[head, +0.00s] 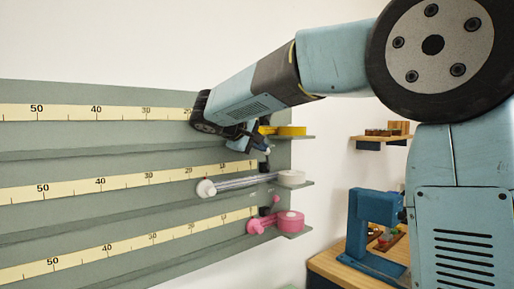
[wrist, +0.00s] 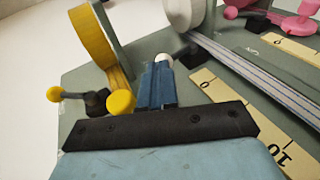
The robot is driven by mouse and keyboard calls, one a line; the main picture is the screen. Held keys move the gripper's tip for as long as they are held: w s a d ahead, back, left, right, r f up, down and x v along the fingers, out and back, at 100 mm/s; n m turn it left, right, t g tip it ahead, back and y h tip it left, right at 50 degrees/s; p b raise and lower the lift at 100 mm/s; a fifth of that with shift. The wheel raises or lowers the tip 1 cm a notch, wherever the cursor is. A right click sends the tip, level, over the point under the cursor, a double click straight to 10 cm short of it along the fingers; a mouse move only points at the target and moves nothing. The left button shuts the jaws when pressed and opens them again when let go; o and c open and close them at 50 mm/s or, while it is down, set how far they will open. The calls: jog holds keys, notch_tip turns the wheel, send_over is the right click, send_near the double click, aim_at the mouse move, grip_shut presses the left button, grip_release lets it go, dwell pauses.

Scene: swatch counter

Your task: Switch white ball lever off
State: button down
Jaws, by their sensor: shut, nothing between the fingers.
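My gripper (wrist: 158,76) is shut and empty, its blue fingers together. It also shows in the head view (head: 256,149), in front of the grey board between the yellow and white rows. A white ball (wrist: 164,60) shows just past the fingertips in the wrist view, partly hidden by them. I cannot tell whether the fingertips touch the ball. The white reel also shows in the head view (head: 291,178), its striped band drawn out to a white knob (head: 206,188).
The yellow reel (wrist: 95,45) and a yellow ball lever (wrist: 54,94) are close to my gripper's left. A pink reel (head: 290,221) sits on the lowest shelf. Rulers run along the grey board (head: 130,150). A wooden table with a blue device (head: 368,225) stands at right.

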jog(key=shift+r, duration=0.1)
jog(key=shift+r, duration=0.8)
